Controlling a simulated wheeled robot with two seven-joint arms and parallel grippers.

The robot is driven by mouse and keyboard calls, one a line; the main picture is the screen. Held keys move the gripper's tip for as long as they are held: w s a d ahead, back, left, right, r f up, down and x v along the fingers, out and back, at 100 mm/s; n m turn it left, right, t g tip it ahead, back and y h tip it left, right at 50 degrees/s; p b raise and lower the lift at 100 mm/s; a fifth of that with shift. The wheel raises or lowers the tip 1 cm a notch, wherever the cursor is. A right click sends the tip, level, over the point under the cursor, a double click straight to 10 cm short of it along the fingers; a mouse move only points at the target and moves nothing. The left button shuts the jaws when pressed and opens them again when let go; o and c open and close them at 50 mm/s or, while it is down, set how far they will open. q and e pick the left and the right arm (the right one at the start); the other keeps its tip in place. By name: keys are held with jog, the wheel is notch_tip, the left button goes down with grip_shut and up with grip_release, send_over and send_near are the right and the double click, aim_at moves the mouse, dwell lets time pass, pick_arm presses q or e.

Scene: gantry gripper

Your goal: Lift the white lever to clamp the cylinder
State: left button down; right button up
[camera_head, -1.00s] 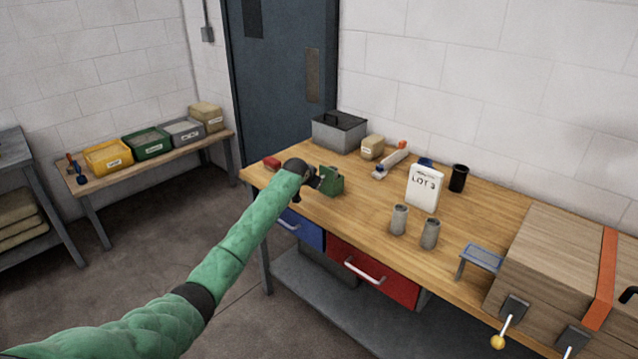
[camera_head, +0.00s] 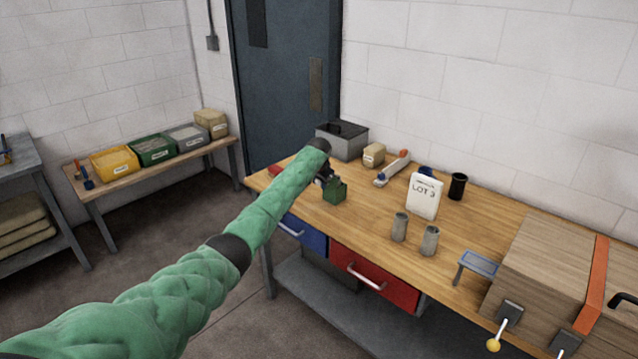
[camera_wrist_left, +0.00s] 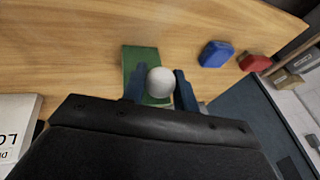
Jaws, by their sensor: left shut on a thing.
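The green fixture (camera_head: 334,191) stands on the workbench just beyond my left arm, and it shows below the fingers in the left wrist view (camera_wrist_left: 134,62). A round white lever knob (camera_wrist_left: 160,82) sits between my left gripper's blue fingers. My left gripper (camera_wrist_left: 159,88) is shut on this knob, above the fixture. In the head view the left gripper (camera_head: 326,177) is small and partly hidden by its own wrist. The lever's shaft is hidden, and I cannot make out a cylinder in the fixture. My right gripper is not in view.
Two grey cylinders (camera_head: 399,227) stand near a white "LOT 3" card (camera_head: 425,195) and a black cup (camera_head: 457,187). A grey bin (camera_head: 346,142) stands behind the fixture. Blue (camera_wrist_left: 215,54) and red (camera_wrist_left: 255,62) blocks lie nearby. A wooden crate (camera_head: 545,260) fills the bench's right end.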

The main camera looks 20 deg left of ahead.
pick_arm(q)
jog(key=shift+f, duration=0.1)
jog(key=c, duration=1.1)
grip_release()
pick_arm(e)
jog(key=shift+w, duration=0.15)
pick_arm(q)
jog(key=shift+s+r+b, duration=0.2)
jog(key=shift+r+b, duration=0.1)
jog(key=shift+r, duration=0.1)
jog(key=b+v, duration=0.2)
jog(key=v, duration=0.5)
jog(key=shift+b, duration=0.3)
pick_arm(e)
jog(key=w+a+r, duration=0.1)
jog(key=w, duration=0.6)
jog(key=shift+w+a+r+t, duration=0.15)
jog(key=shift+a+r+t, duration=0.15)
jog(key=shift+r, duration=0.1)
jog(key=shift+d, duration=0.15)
